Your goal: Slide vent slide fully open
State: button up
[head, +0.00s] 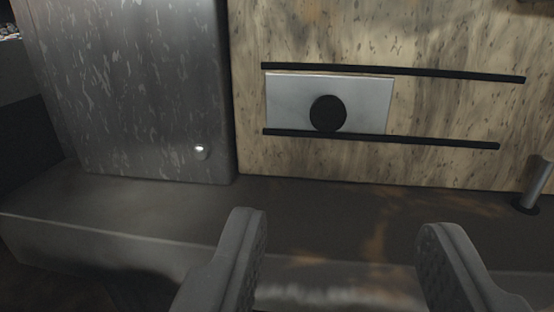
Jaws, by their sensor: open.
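The vent slide (281,101) is a pale metal plate with a round black knob (328,113) on its face. It sits between two black rails, the upper rail (400,72) and the lower rail (400,141), at their left end. The rails run on to the right past the plate, with bare panel between them. My gripper (340,228) is open and empty, low in the view. Its two fingers are spread below the slide and do not touch the knob.
The rails are on a streaked tan panel (450,108). A grey metal block (140,90) with a small bright stud (200,150) stands at the left. A dark ledge (310,205) runs below. A short metal post (535,183) on a black base stands at the right edge.

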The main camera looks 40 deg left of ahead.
aim_at(330, 115)
jog(key=shift+b+x, duration=1.75)
jog(key=shift+x, duration=5.05)
jog(key=shift+d, duration=0.1)
grip_shut()
